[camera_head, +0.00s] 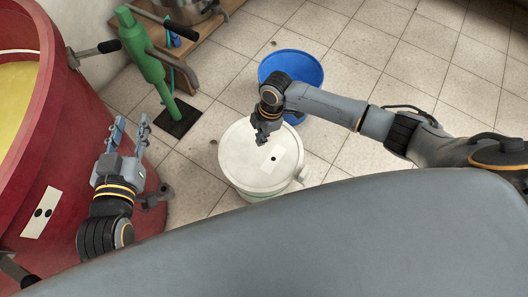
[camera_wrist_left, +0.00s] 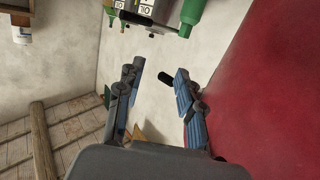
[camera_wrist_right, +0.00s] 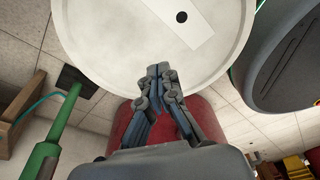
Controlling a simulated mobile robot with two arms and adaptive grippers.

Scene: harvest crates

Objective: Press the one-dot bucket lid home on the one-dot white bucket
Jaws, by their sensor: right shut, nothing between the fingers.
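The one-dot bucket lid (camera_head: 247,160) lies on top of the one-dot white bucket (camera_head: 284,191), with its white label and single black dot facing up. From these views I cannot tell whether the rim is fully seated. My right gripper (camera_head: 262,140) is shut and empty, fingertips down over the lid; I cannot tell whether they touch it. In the right wrist view the lid (camera_wrist_right: 110,45) fills the top, with the shut fingertips (camera_wrist_right: 158,70) near its edge. My left gripper (camera_head: 131,124) is open and empty, beside the red vat; its spread fingers (camera_wrist_left: 158,92) show in the left wrist view.
A blue bucket (camera_head: 309,68) stands just behind the white bucket. A red vat (camera_head: 75,135) with yellow contents and a two-dot label is at the left. A green post (camera_head: 143,52) on a black base stands behind. Tiled floor is free on the right.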

